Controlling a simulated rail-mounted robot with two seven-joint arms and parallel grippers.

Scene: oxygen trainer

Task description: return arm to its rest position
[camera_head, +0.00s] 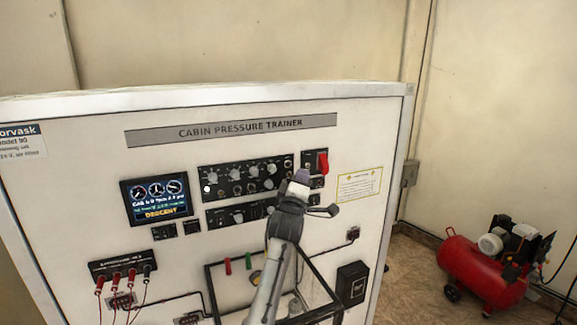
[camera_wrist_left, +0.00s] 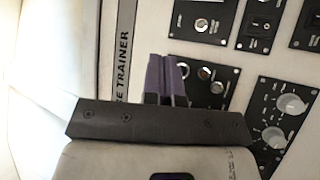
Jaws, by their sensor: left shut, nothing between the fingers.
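My left gripper (camera_head: 301,178) is raised in front of the cabin pressure trainer panel (camera_head: 90,215), with its arm coming up from the bottom middle. Its purple fingers are shut together with nothing between them, and they show in the left wrist view (camera_wrist_left: 166,78) against the panel. My right gripper is not seen.
A lit display (camera_head: 157,200) reads DESCENT. A black frame (camera_head: 213,290) stands out low on the panel, behind my arm. Red leads (camera_head: 115,283) hang at lower left. A red compressor (camera_head: 480,268) stands on the floor at right, with some clear floor beside the panel.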

